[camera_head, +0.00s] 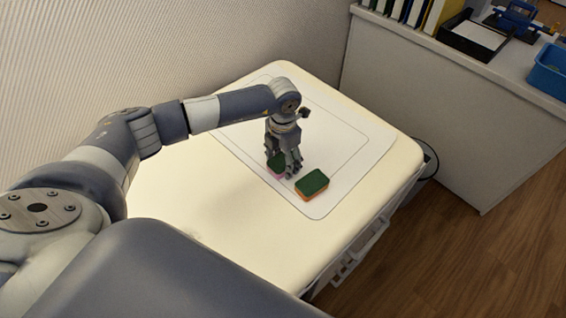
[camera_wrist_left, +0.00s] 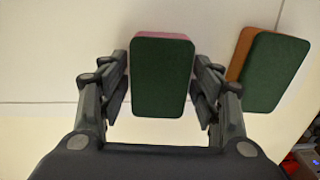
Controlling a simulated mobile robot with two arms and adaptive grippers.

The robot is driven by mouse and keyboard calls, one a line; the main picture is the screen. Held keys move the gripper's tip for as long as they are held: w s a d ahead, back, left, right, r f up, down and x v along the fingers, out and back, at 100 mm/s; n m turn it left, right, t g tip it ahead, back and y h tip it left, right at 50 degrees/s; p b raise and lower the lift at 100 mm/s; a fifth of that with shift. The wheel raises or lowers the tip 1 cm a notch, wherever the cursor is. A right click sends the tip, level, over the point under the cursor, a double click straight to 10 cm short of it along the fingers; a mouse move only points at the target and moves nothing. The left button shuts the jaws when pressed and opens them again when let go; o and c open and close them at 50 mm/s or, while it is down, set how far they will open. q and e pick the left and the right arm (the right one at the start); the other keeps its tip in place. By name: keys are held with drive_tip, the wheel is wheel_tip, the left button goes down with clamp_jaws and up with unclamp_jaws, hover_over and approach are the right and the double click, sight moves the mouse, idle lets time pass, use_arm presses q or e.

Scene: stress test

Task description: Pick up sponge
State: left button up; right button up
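My left gripper (camera_head: 283,170) points down over the white mat on the table. A sponge with a green top and pink underside (camera_head: 275,163) is at its fingers, partly hidden by them. In the left wrist view the fingers (camera_wrist_left: 162,95) stand on either side of this green and pink sponge (camera_wrist_left: 162,78), with a narrow gap on both sides. The gripper is open. A second sponge, green on top and orange below (camera_head: 312,184), lies on the mat just right of the gripper. It also shows at the right of the left wrist view (camera_wrist_left: 270,72). My right gripper is not in view.
The white mat (camera_head: 345,130) lies on a cream table (camera_head: 175,205) with bare room at the left and front. A grey cabinet (camera_head: 450,110) stands to the right, with folders, a black paper tray (camera_head: 474,40) and a blue bin (camera_head: 548,72) on it.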

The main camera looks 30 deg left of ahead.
sight(283, 161)
use_arm(q)
drive_tip(key=c, duration=0.3)
wheel_tip(283, 161, up, 10)
drive_tip(key=shift+b, duration=0.45)
drive_tip(key=shift+o, duration=0.6)
drive_tip(key=c, duration=0.4)
